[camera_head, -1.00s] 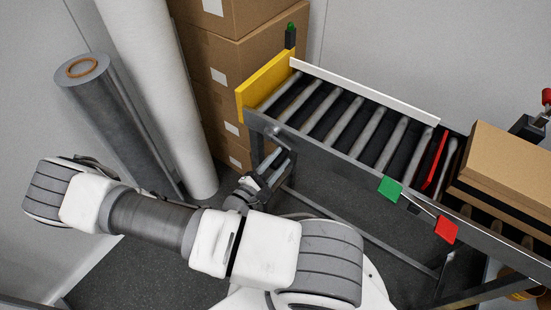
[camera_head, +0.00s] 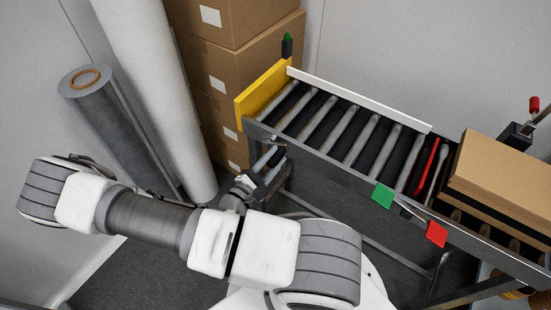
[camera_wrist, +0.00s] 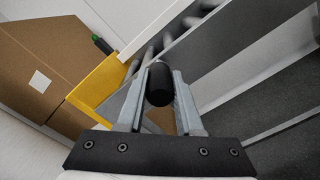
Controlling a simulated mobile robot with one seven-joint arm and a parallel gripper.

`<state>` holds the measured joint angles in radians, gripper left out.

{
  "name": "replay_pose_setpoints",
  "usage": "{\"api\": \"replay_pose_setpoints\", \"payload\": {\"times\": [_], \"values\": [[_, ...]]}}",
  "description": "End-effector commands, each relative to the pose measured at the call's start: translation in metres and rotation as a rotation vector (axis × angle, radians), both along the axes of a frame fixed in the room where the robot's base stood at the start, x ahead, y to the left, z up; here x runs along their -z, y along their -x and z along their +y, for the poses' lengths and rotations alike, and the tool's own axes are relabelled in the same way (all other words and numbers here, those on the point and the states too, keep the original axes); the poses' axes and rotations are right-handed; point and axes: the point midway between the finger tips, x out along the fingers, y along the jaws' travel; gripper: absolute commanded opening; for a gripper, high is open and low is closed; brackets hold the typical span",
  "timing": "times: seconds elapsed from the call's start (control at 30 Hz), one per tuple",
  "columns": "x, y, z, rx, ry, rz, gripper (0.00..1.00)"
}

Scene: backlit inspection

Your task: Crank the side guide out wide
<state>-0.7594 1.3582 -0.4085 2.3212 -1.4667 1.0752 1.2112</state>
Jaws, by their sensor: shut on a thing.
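The side guide (camera_head: 360,98) is a long white bar along the far edge of the roller conveyor (camera_head: 335,166). It also shows in the wrist view (camera_wrist: 143,27). My gripper (camera_head: 271,156) is at the conveyor's near left corner, just outside the frame. In the wrist view my gripper (camera_wrist: 158,88) is shut on a black rounded crank handle (camera_wrist: 159,80), which sits between the two fingers. The rest of the crank is mostly hidden by the handle and fingers.
A yellow end plate (camera_head: 264,94) closes the conveyor's left end. Green (camera_head: 382,196) and red (camera_head: 436,234) tags are on the near rail. A red bar (camera_head: 430,167) crosses the rollers beside a cardboard box (camera_head: 505,165). Stacked cartons (camera_head: 232,75) and rolls (camera_head: 115,125) stand left.

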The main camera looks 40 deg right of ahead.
Motion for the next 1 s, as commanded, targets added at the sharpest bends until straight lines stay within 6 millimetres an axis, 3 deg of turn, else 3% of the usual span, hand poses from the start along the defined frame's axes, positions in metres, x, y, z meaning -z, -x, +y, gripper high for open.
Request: {"api": "replay_pose_setpoints", "payload": {"times": [0.03,0.17,0.47,0.8,1.0], "values": [[-0.011,-0.005,0.002,-0.004,-0.002,-0.004,0.0],[-0.021,-0.012,0.005,-0.004,-0.003,-0.004,0.0],[-0.02,-0.013,0.005,-0.003,-0.002,-0.002,0.0],[-0.036,-0.038,0.015,-0.003,-0.006,-0.003,0.0],[-0.036,-0.039,0.015,-0.002,-0.004,-0.001,0.0]]}}
